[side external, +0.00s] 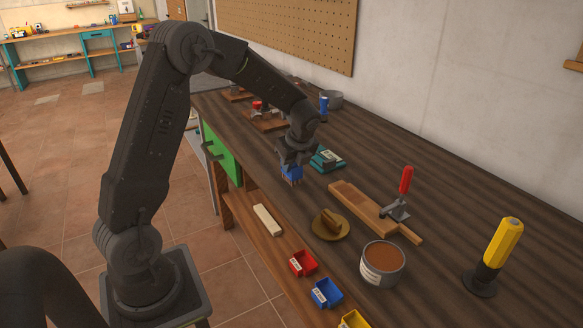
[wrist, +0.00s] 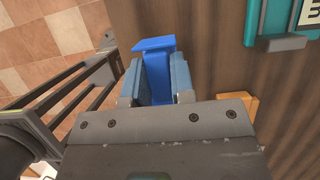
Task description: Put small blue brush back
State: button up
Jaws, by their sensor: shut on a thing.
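My gripper (side external: 291,172) is over the near long edge of the dark wooden workbench (side external: 460,200). It is shut on the small blue brush (wrist: 156,75), which shows between the two blue-grey fingers (wrist: 157,80) in the wrist view. The brush's flat blue end sticks out past the fingertips. In the side view the brush and fingers merge into one small blue shape, so whether it touches the bench is hard to tell.
A teal labelled item (side external: 327,159) lies just right of my gripper. A wooden board with a red-handled clamp (side external: 398,205), a tin (side external: 382,264), a brown dish (side external: 331,226) and a yellow-handled tool (side external: 497,252) stand nearer. Small bins (side external: 326,293) sit on the lower shelf.

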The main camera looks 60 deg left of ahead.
jog(key=shift+f, duration=0.75)
jog(key=o, duration=0.9)
jog(key=shift+f, duration=0.15)
jog(key=v, duration=1.2)
jog(key=s+d+r+n+t+h, duration=0.1)
jog(key=s+d+n+t, duration=0.1)
jog(key=s+d+n, duration=0.3)
jog(key=s+d+r+n+t+h, duration=0.1)
jog(key=s+d+r+n+h, duration=0.1)
jog(key=s+d+n, duration=0.4)
jog(key=s+d+r+n+t+h, duration=0.1)
jog(key=s+d+n, duration=0.4)
jog(key=s, duration=0.5)
jog(key=shift+d+r+n+t+h, duration=0.35)
jog(key=shift+r+n+t, duration=0.25)
jog(key=shift+n+t, duration=0.3)
